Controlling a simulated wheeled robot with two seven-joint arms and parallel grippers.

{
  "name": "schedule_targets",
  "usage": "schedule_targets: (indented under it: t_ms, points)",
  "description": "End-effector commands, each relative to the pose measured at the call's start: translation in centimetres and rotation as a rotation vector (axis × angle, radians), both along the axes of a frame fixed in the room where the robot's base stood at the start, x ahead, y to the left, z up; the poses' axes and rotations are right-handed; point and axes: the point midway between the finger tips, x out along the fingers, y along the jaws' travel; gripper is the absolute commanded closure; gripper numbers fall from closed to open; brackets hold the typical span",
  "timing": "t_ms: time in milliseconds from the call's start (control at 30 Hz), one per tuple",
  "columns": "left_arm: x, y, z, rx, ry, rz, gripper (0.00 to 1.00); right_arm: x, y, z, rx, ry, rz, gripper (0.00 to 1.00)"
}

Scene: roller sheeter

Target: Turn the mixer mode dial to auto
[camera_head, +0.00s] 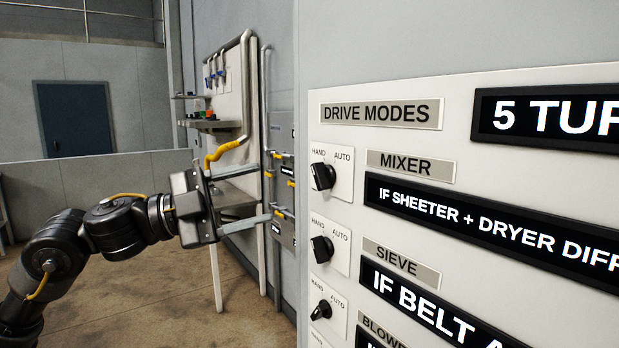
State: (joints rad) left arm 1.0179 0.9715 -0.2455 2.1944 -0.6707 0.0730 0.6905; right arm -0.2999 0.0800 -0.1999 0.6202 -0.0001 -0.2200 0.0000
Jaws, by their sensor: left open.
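The mixer dial (323,177) is a black knob on a white square plate marked HAND at upper left and AUTO at upper right. It sits beside the MIXER label (411,166) on the light panel. Its pointer is too small to read with certainty. My left gripper (266,192) comes in from the left, with its two grey fingers spread apart, one above the other, and nothing between them. Its fingertips are to the left of the dial in the picture and appear apart from it. My right gripper is not in view.
Below are a similar sieve dial (321,249) and a blower dial (320,310). Black signs with white text (490,225) fill the panel's right side. Behind my left gripper, a wall board (228,95) with pipes and a shelf stands along the wall. Open floor (170,300) lies at lower left.

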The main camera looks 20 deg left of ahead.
Motion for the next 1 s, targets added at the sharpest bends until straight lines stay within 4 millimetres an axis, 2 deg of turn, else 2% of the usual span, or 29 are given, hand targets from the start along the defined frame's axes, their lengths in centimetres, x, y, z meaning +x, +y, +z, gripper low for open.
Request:
schedule_targets:
  t_ms: [200, 500, 700, 967, 1000]
  points:
    - [1.9, -3.3, 1.3, -0.003, 0.001, -0.003, 0.36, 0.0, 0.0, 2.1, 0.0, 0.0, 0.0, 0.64]
    - [4.3, -7.3, 2.0, -0.002, -0.001, 0.0, 0.36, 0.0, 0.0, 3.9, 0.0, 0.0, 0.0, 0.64]
    - [4.9, -8.3, 2.1, 0.0, -0.002, 0.002, 0.36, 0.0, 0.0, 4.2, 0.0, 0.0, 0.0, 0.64]
    - [5.0, -8.4, 2.0, 0.0, -0.002, 0.002, 0.36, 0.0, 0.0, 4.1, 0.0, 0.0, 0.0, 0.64]
    - [5.0, -8.4, 2.0, 0.0, -0.002, 0.002, 0.4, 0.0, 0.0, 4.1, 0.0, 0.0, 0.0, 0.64]
